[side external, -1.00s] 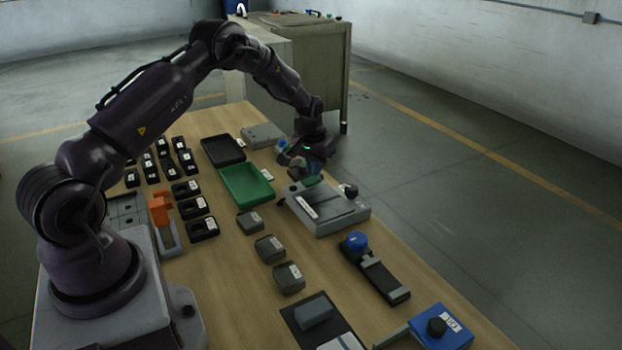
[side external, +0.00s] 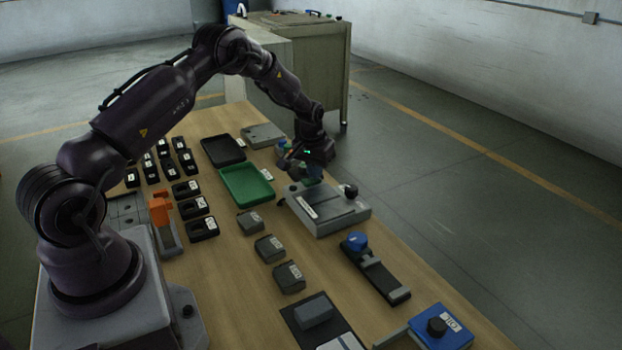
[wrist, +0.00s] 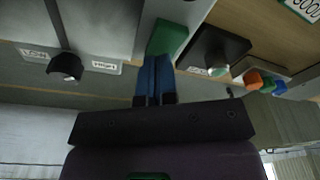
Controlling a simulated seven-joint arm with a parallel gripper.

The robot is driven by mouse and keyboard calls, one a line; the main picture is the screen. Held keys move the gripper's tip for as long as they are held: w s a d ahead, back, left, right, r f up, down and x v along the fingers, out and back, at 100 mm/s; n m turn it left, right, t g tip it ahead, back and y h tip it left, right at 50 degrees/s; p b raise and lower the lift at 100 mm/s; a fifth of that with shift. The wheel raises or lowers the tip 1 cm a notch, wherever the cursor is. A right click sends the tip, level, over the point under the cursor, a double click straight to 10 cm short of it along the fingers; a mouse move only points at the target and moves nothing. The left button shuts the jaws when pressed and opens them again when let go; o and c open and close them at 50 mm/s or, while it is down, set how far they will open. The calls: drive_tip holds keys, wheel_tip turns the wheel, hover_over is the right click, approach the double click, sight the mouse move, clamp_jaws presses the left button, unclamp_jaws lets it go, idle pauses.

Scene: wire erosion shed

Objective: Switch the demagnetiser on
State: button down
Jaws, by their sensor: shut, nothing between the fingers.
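A grey box-shaped unit (side external: 340,212) with a white label, too small to read, and a black knob (side external: 350,190) stands at the table's far right edge. In the wrist view the same knob (wrist: 66,66) sits between labels LOW and HIGH. A green block (wrist: 168,36) shows beside the grey unit (wrist: 95,22) in the wrist view. My gripper (wrist: 156,62) is shut and empty, its blue fingertips overlapping the green block's lower edge; I cannot tell if they touch. In the side view my gripper (side external: 313,172) is just behind the unit's back left corner.
A green tray (side external: 246,203) and black tray (side external: 240,150) lie left of my gripper. A blue-knobbed slide (side external: 375,270) stands nearer the camera.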

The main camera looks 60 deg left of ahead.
sight(310, 182)
drive_tip(key=shift+r, duration=3.4)
drive_tip(key=shift+s+d+f, duration=0.15)
drive_tip(key=shift+s+f, duration=0.1)
drive_tip(key=shift+s, duration=0.1)
drive_tip(key=shift+s+d+f+g, duration=0.4)
drive_tip(key=shift+s+f, duration=0.1)
drive_tip(key=shift+s, duration=0.2)
drive_tip(key=s+d+r+m+t, duration=0.4)
drive_tip(key=s+d+r+m, duration=0.2)
drive_tip(key=s+d+r, duration=1.7)
drive_tip(key=s+r, duration=0.1)
drive_tip(key=s, duration=0.2)
drive_tip(key=shift+s+d+r+t+h, duration=0.15)
drive_tip(key=shift+s+r+t+h, duration=0.1)
drive_tip(key=shift+s+t+h, duration=0.15)
